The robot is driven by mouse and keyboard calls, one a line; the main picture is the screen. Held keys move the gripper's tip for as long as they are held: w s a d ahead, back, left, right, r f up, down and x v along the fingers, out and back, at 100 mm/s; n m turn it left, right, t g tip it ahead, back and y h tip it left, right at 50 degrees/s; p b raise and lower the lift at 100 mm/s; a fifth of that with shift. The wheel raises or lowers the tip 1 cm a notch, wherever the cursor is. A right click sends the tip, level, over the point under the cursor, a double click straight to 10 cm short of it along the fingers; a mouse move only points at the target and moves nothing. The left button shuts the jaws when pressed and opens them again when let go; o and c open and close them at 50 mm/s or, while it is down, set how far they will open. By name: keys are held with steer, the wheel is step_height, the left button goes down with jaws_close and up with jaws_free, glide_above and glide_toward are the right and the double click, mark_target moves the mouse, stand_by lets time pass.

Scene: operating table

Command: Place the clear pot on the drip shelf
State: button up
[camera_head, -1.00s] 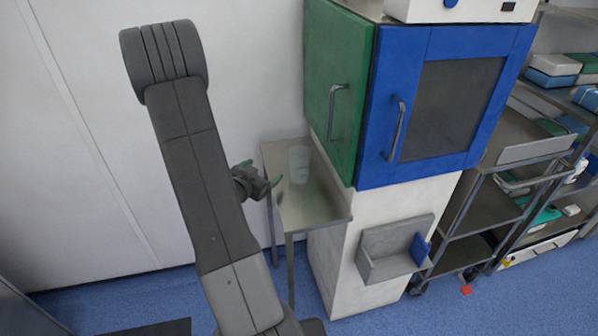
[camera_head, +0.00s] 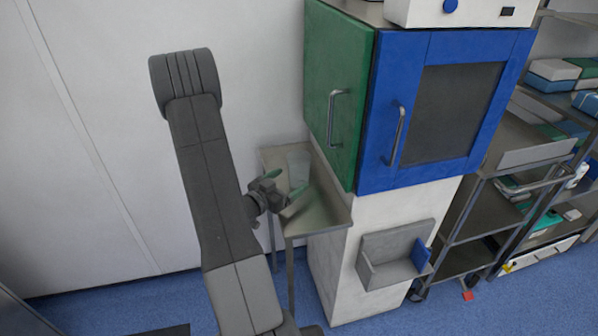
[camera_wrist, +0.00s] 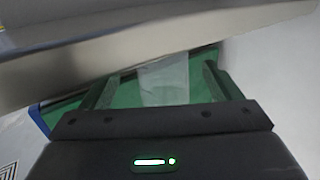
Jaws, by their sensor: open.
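The clear pot (camera_head: 299,165) is a translucent cup standing upright on a small metal side table (camera_head: 322,216) by the wall. In the wrist view the clear pot (camera_wrist: 163,82) shows ahead, between the two fingers in the picture. My gripper (camera_head: 291,192) is open, just in front of the pot in the head view. In the wrist view my gripper (camera_wrist: 160,84) has its fingers apart; I cannot tell whether either touches the pot. I cannot tell for sure which surface is the drip shelf; a grey open-topped wall holder (camera_head: 392,258) hangs on the white cabinet base.
A green cabinet door (camera_head: 336,90) and a blue cabinet door (camera_head: 440,110) with handles rise right beside the side table. A metal trolley (camera_head: 455,225) and shelves with boxes stand at the right. Blue floor in front is open.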

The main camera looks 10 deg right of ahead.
mark_target(299, 173)
steer(key=shift+p+x, duration=0.55)
steer(key=shift+x, duration=2.25)
steer(key=shift+a, duration=0.1)
steer(key=shift+c, duration=0.4)
steer(key=c, duration=1.1)
steer(key=shift+r, duration=0.1)
